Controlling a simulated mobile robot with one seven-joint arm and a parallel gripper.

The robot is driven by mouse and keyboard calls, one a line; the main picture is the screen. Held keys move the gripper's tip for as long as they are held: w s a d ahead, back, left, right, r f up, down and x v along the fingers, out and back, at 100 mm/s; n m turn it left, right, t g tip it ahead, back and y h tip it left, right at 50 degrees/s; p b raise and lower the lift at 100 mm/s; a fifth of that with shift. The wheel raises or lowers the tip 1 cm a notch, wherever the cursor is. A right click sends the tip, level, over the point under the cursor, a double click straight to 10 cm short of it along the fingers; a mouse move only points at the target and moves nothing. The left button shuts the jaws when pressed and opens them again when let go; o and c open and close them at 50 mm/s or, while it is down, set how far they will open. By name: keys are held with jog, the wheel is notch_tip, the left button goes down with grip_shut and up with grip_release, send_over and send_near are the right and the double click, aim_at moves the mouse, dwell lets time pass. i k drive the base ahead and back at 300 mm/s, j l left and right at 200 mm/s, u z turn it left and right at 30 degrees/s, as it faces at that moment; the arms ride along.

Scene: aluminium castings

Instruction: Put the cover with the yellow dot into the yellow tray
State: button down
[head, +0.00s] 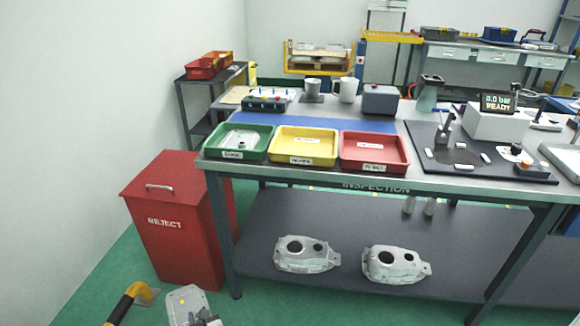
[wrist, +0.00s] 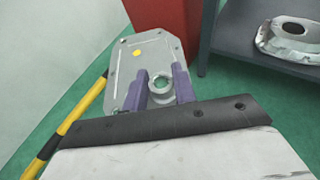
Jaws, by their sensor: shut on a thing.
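The cover with the yellow dot (wrist: 130,72) is a flat grey metal plate with small holes along its edge and a round boss. My gripper (wrist: 162,88) is shut on it at the boss, with a purple finger on each side. The cover (head: 186,303) also shows at the bottom of the head view, low in front of the red reject bin, with my gripper (head: 205,320) partly cut off by the frame edge. The yellow tray (head: 304,159) stands empty on the bench, between a green tray and a red tray.
The green tray (head: 262,152) holds a grey cover; the red tray (head: 376,170) looks empty. The red reject bin (head: 160,255) stands left of the bench. A yellow rail (head: 125,303) is beside the cover. Two castings (head: 305,256) lie on the lower shelf.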

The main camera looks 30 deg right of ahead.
aim_at(306, 149)
jog(key=i+j, duration=0.1)
jog(key=j, duration=0.35)
jog(key=i+j, duration=0.1)
jog(key=j, duration=0.35)
jog(key=j+z, duration=0.1)
jog(key=z, duration=0.95)
